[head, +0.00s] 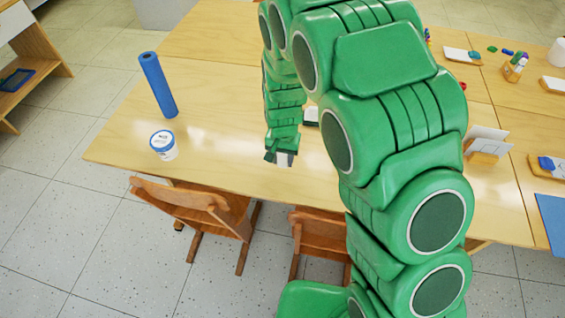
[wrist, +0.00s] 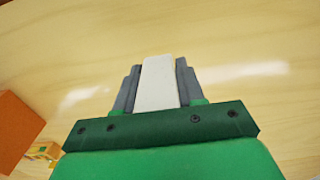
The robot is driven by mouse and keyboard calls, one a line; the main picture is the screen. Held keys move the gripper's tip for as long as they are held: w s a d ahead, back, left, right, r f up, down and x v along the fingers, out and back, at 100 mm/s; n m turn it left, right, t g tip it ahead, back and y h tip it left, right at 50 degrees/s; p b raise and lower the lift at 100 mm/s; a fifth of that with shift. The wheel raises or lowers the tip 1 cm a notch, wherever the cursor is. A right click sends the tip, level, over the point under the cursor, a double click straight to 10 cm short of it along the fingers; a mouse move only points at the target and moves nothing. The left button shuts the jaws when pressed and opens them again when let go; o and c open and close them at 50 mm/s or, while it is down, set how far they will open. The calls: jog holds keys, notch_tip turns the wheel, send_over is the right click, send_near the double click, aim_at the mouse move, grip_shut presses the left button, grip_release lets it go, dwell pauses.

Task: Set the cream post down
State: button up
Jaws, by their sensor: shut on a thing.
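My gripper (head: 281,156) hangs over the front part of the wooden table (head: 225,95), fingers pointing down. In the wrist view my gripper (wrist: 155,85) is shut on the cream post (wrist: 159,82), which stands out pale between the two grey fingers. In the head view only a small pale bit of the post (head: 284,161) shows at the fingertips. I cannot tell whether the post touches the tabletop.
Chairs (head: 200,203) stand along the front edge. Cards in a wooden holder (head: 486,145) are at right. The tabletop between tub and gripper is clear.

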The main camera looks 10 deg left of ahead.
aim_at(282, 163)
jog(key=shift+w+a+f, duration=0.1)
jog(key=shift+w+f, duration=0.1)
jog(key=shift+f, duration=1.6)
jog(key=shift+f, duration=0.15)
jog(key=o, duration=1.1)
notch_tip(282, 163, up, 12)
jog(key=shift+r, duration=0.2)
